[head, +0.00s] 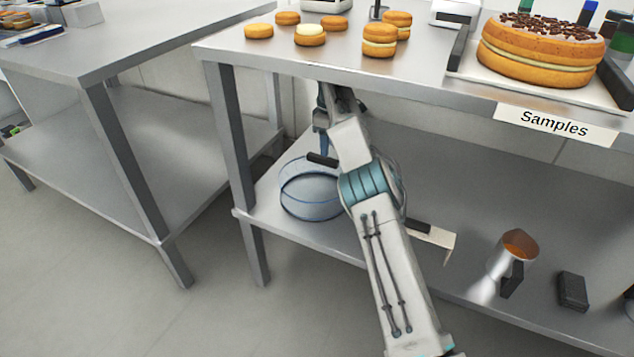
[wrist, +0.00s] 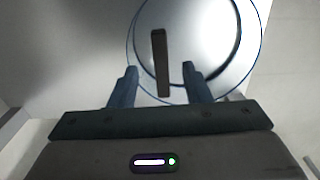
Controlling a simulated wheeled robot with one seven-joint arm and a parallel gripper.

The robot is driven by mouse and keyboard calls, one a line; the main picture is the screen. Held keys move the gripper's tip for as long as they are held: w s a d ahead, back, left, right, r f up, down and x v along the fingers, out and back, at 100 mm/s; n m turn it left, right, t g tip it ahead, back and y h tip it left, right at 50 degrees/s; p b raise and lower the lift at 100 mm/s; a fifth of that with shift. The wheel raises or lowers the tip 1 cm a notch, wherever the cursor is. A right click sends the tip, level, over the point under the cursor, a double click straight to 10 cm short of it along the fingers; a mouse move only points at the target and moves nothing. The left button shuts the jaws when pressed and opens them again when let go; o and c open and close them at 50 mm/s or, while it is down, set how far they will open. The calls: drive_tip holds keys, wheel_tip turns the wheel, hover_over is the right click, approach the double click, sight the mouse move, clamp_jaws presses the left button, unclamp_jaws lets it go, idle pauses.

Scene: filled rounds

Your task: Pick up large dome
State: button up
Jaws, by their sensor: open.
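The large dome (head: 300,197) is a clear round cover with a bluish rim, standing on the lower shelf beneath the samples table. Its dark bar handle (head: 320,160) is on top. In the wrist view the dome (wrist: 215,30) shows from above, with its handle (wrist: 160,62) upright in the picture. My gripper (wrist: 160,78) is open. Its two blue fingers appear on either side of the handle's near end, with gaps on both sides. In the head view my gripper (head: 322,148) is just above the handle, partly hidden by my arm.
The tabletop (head: 230,45) above the shelf overhangs my arm and holds several cake rounds and a large layered cake (head: 540,60). A white-bladed tool (head: 434,238), a metal jug (head: 510,262) and a dark block (head: 572,291) are further right on the lower shelf (head: 470,190).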

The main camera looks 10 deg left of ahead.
sight(330, 159)
drive_tip(key=shift+s+d+f+b, duration=0.1)
drive_tip(key=shift+f+b, duration=1.2)
drive_tip(key=shift+b, duration=0.3)
drive_tip(key=shift+d+f+b, duration=0.1)
drive_tip(key=shift+f+b, duration=1.15)
drive_tip(key=shift+b, duration=0.3)
clamp_jaws()
